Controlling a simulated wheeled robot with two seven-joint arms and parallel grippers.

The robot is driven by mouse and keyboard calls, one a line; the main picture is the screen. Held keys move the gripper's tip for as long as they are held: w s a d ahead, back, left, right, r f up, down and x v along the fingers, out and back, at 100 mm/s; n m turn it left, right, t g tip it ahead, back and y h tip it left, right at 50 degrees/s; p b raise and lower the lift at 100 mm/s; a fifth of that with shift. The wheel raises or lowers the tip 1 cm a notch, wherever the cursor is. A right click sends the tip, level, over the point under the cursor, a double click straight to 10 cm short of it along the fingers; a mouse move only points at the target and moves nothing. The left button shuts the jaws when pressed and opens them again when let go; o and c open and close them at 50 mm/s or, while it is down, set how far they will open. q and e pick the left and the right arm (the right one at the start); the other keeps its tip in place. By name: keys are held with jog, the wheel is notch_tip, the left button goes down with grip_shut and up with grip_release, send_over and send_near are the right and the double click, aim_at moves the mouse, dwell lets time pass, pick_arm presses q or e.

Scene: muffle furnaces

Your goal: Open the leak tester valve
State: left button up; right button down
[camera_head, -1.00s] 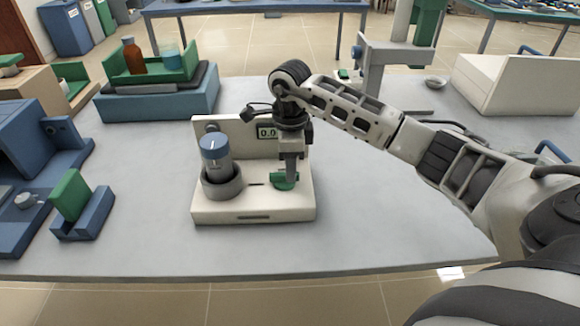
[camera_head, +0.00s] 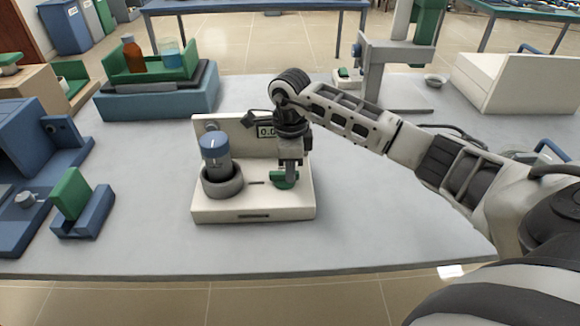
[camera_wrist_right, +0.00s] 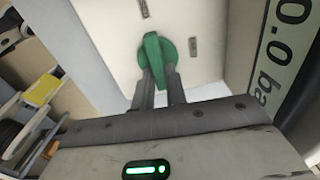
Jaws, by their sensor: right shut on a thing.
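The leak tester (camera_head: 255,212) is a cream unit on the grey table, with a small display (camera_head: 265,131) on its back panel. A blue-capped jar (camera_head: 215,155) stands in a dark round cup (camera_head: 222,186) on its left side. The green valve handle (camera_head: 283,180) is on its right side and also shows in the right wrist view (camera_wrist_right: 153,52). My right gripper (camera_head: 289,174) points down over the valve, and its fingers (camera_wrist_right: 160,85) are shut on the green handle. The gripper hides part of the valve and display in the head view. My left gripper is not in view.
A blue unit with a green flap (camera_head: 72,194) stands to the left. A tray with bottles (camera_head: 150,65) is at the back left, and a white box (camera_head: 515,85) at the back right. The table (camera_head: 385,225) is clear right of the tester.

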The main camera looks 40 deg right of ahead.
jog(key=m, duration=0.3)
jog(key=shift+s+a, duration=0.1)
jog(key=m, duration=0.3)
jog(key=shift+s+a+r, duration=0.1)
jog(key=m, duration=0.2)
jog(key=shift+a+m+p, duration=0.15)
jog(key=shift+m+p, duration=0.15)
jog(key=m, duration=0.5)
jog(key=shift+a+p, duration=0.3)
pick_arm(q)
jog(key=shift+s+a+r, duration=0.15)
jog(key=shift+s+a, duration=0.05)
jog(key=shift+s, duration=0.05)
pick_arm(e)
jog(key=shift+a+m, duration=0.2)
jog(key=shift+m, duration=1.7)
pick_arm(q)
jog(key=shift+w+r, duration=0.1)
pick_arm(e)
jog(key=shift+m, duration=0.3)
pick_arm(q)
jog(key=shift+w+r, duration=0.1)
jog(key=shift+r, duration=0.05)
pick_arm(e)
jog(key=c, duration=1.4)
grip_release()
jog(key=shift+c, duration=0.2)
